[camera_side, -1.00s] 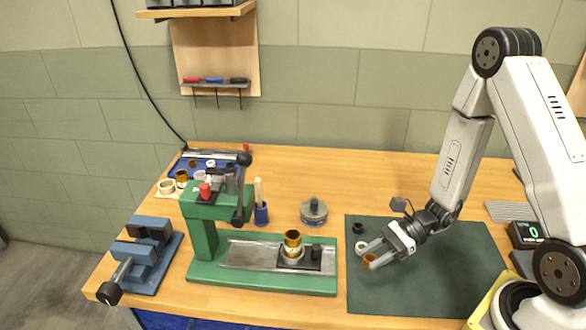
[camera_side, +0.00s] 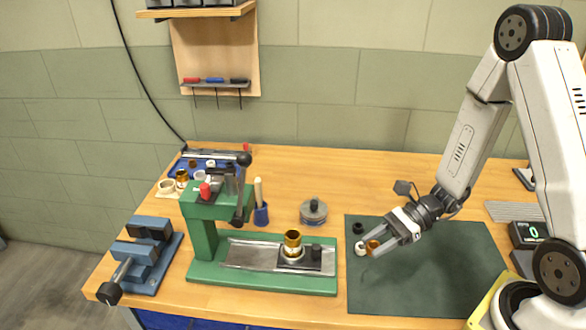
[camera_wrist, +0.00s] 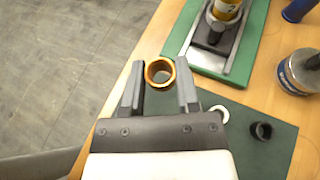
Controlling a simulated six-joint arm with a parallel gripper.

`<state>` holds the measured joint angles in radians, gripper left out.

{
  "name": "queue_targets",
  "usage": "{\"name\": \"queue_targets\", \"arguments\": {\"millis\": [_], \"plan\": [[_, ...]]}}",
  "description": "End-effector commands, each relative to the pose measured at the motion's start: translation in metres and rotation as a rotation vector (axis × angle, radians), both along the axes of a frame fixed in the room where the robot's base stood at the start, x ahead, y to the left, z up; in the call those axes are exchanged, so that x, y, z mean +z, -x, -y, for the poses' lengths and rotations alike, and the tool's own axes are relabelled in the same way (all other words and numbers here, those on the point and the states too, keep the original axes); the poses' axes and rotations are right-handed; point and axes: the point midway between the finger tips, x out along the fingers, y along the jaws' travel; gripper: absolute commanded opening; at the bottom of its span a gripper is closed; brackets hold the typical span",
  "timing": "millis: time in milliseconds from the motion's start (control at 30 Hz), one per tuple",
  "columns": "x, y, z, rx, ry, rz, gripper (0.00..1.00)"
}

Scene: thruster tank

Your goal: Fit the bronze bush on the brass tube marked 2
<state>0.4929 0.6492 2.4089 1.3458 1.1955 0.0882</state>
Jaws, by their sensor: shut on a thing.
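The bronze bush (camera_side: 372,246) is a short orange-brown ring. My gripper (camera_side: 376,246) is shut on it, one finger on each side, and holds it above the dark green mat. In the wrist view the bush (camera_wrist: 160,72) sits between the fingertips (camera_wrist: 160,88) with its open bore showing. A brass tube (camera_side: 292,240) stands upright in a dark holder on the green press's slide, left of my gripper. It also shows at the top of the wrist view (camera_wrist: 228,8), cut by the frame, with a mark too small to read surely.
A white ring (camera_side: 361,249) and a black ring (camera_side: 358,228) lie on the mat (camera_side: 420,290). The green press (camera_side: 205,235) has a tall column and lever. More rings and brass parts (camera_side: 182,176) are at the back left.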

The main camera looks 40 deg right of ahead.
Motion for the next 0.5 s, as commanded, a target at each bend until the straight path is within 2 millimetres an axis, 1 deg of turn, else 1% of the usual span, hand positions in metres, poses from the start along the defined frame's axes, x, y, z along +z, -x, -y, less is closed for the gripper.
{"name": "queue_targets", "arguments": {"millis": [267,367,500], "plan": [[0.0,-0.002,-0.001,0.001,0.002,0.0,0.0],[0.001,-0.008,-0.002,0.002,0.007,0.0,0.0],[0.005,-0.025,-0.007,0.005,0.019,0.0,0.0]]}}
